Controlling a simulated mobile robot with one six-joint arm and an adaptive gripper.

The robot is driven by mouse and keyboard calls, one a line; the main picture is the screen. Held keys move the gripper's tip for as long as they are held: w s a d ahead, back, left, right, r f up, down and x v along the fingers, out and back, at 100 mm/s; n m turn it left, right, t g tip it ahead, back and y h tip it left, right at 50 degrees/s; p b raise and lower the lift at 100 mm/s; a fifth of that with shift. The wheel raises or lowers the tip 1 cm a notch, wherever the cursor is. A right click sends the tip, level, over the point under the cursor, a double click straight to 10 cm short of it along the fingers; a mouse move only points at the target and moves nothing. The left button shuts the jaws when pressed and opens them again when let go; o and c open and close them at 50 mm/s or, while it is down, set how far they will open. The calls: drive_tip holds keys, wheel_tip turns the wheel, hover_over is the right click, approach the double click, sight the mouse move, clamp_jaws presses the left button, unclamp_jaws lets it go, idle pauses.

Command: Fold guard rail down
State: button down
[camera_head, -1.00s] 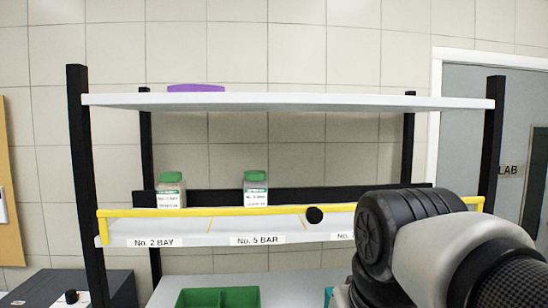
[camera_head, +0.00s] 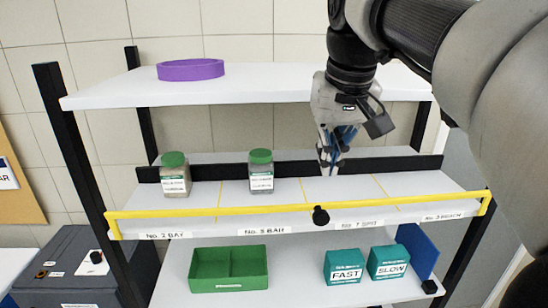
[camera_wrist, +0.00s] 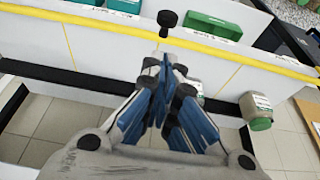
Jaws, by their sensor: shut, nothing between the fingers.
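The yellow guard rail (camera_head: 265,210) runs along the front edge of the middle shelf (camera_head: 290,190), raised along that edge. A black knob (camera_head: 320,217) sits on it right of the middle. In the wrist view the rail (camera_wrist: 235,57) crosses the top with the knob (camera_wrist: 167,19) on it. My gripper (camera_head: 330,170) is shut and empty. It points down over the middle shelf, behind the rail and slightly right of the knob in the head view. In the wrist view my gripper's fingertips (camera_wrist: 166,65) show below the knob, apart from it.
Two green-lidded jars (camera_head: 174,175) (camera_head: 262,172) stand on the middle shelf to the left. A purple ring (camera_head: 190,69) lies on the top shelf (camera_head: 250,90). Below are a green bin (camera_head: 228,282) and the FAST (camera_head: 345,265) and SLOW (camera_head: 388,262) blocks.

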sight(319, 206)
drive_tip(key=shift+s, duration=0.15)
drive_tip(key=shift+f, duration=0.1)
drive_tip(key=x, duration=1)
drive_tip(key=shift+b, duration=0.4)
drive_tip(key=shift+b, duration=0.4)
